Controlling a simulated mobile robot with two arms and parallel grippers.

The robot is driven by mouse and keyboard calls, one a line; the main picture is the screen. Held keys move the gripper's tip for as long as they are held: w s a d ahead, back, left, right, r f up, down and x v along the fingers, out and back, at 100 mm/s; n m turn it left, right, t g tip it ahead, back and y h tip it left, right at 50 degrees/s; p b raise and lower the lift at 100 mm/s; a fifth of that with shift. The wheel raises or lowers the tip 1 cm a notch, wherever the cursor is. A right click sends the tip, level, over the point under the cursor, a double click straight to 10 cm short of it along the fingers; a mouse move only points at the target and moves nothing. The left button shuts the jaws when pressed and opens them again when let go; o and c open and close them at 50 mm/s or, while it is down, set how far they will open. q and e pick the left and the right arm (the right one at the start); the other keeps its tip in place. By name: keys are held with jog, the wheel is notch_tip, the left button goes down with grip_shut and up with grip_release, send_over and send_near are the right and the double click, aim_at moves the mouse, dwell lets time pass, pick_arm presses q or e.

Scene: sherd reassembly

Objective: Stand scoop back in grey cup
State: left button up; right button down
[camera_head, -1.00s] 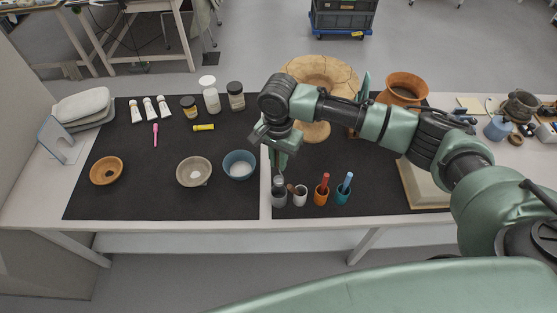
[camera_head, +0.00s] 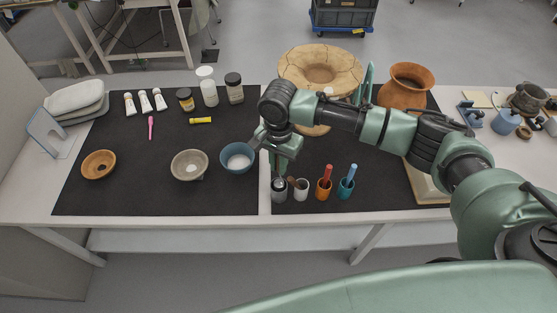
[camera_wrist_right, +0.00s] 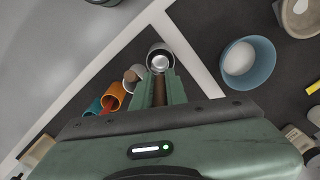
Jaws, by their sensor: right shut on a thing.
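My right gripper (camera_head: 281,169) points down above the dark grey cup (camera_head: 279,194), at the front edge of the right black mat. It is shut on the scoop; the brown handle (camera_wrist_right: 159,92) shows between the fingers in the right wrist view. The scoop's shiny metal bowl (camera_wrist_right: 160,64) points down and shows within the outline of the grey cup's mouth (camera_wrist_right: 153,49). I cannot tell how deep it reaches or whether it touches the cup. The cup stands upright. My left gripper is not in view.
Beside the grey cup stand a white cup (camera_head: 301,192) with a brown-handled tool, an orange cup (camera_head: 323,192) and a teal cup (camera_head: 344,192). A blue bowl (camera_head: 238,169) is to the left. A large sherd vessel (camera_head: 320,62) lies behind my arm.

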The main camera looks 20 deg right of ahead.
jog(key=shift+f+b, duration=0.4)
jog(key=shift+f, duration=1.9)
jog(key=c, duration=1.3)
grip_release()
jog(key=shift+c, duration=0.2)
notch_tip(320, 180, up, 8)
jog(key=shift+f+b, duration=0.1)
jog(key=shift+b, duration=0.45)
